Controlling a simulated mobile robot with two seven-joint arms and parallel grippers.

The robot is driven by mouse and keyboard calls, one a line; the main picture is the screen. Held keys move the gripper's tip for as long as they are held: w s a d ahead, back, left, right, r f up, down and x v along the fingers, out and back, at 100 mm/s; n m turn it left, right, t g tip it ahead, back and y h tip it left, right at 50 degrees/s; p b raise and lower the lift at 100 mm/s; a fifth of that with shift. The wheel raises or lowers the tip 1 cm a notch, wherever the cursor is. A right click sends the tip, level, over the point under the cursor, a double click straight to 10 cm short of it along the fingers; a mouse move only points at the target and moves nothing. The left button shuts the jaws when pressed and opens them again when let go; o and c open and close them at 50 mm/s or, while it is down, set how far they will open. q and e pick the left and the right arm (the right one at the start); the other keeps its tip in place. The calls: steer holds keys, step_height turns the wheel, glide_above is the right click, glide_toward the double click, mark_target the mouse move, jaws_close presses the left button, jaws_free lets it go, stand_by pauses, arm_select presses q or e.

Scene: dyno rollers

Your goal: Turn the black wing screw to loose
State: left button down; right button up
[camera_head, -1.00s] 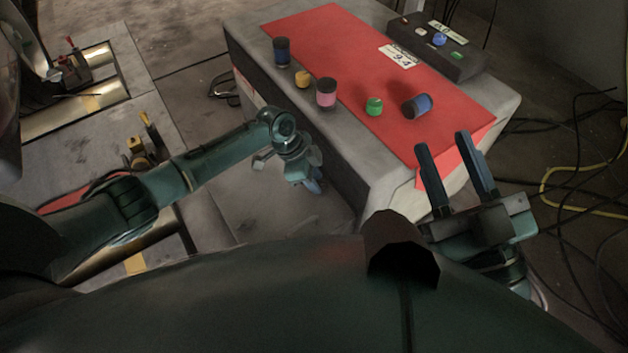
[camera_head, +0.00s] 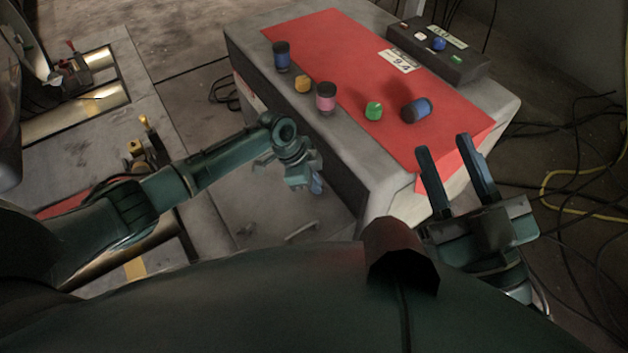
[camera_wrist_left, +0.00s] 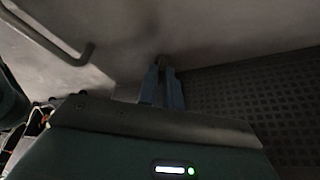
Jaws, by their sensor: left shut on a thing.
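In the head view my left gripper (camera_head: 316,186) is low beside the near dark side of the grey cart. In the left wrist view its two blue fingers (camera_wrist_left: 162,86) are close together against a pale surface. A small dark thing, which looks like the black wing screw (camera_wrist_left: 161,61), shows at the fingertips; most of it is hidden, so its turn angle cannot be told. The fingers are shut on it. My right gripper (camera_head: 441,148) is open and empty, fingers up, in front of the cart's near right corner.
The cart has a red top (camera_head: 340,60) with several coloured cylinders and a dark control box (camera_head: 437,52). A bent metal handle (camera_head: 300,232) is below my left gripper; a bent rod (camera_wrist_left: 62,42) shows in the left wrist view. Cables (camera_head: 585,210) lie on the right.

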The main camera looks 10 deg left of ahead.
arm_select(q)
steer(key=shift+r, duration=0.1)
arm_select(e)
steer(key=shift+r, duration=0.15)
arm_select(q)
steer(key=shift+s+r+n+p, duration=0.15)
steer(key=shift+n+p, duration=0.45)
steer(key=shift+p, duration=0.5)
steer(key=shift+n+t+p, duration=0.3)
steer(key=shift+n+p, duration=0.1)
steer(key=shift+p, duration=0.15)
steer(key=shift+n+t+y+p, duration=0.3)
steer(key=shift+n+p, duration=0.4)
steer(key=shift+p, duration=0.4)
steer(key=n+t+p, duration=0.1)
steer(key=n+p, duration=0.2)
steer(key=shift+s+d+y, duration=0.1)
steer(key=shift+s+y, duration=0.05)
steer(key=shift+y, duration=0.15)
steer(key=shift+f+n+p, duration=0.25)
steer(key=shift+n+p, duration=0.25)
steer(key=shift+p, duration=0.1)
arm_select(e)
steer(key=f+g+h, duration=0.1)
steer(key=s+d+f+g+h, duration=0.1)
steer(key=h, duration=0.1)
steer(key=shift+d+f+m, duration=0.2)
steer(key=shift+d+m, duration=0.05)
steer(key=shift+m, duration=0.15)
steer(key=shift+h, duration=0.4)
